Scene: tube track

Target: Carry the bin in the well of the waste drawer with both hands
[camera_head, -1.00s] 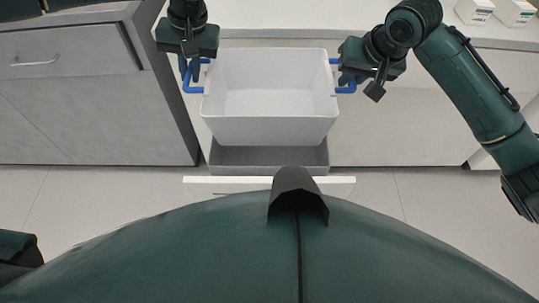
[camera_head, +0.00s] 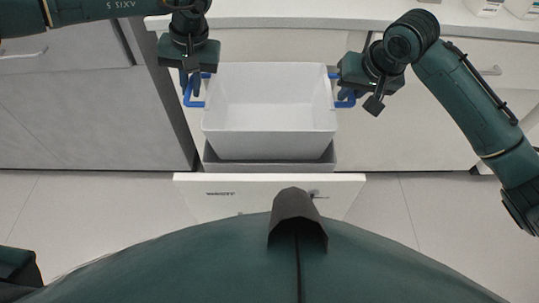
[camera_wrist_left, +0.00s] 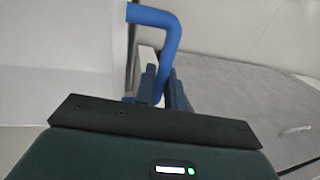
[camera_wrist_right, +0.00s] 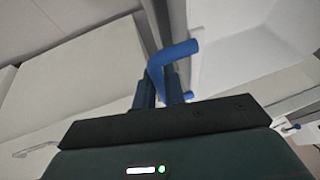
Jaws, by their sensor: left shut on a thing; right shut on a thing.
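The white bin (camera_head: 270,97) is upright and empty, with a blue handle on each side. It hangs over the grey well (camera_head: 269,169) of the open waste drawer, whose rim shows along the bin's near side. The bin hides most of the well, so I cannot tell how deep it sits. My left gripper (camera_head: 193,86) is shut on the left blue handle (camera_wrist_left: 168,45), also seen in the left wrist view. My right gripper (camera_head: 346,92) is shut on the right blue handle (camera_wrist_right: 175,53), also seen in the right wrist view.
The drawer's white front panel (camera_head: 250,200) stands on the near side of the well. A grey cabinet (camera_head: 85,115) is close on the left. The white counter (camera_head: 300,15) runs behind the bin, with small white boxes (camera_head: 522,8) at far right.

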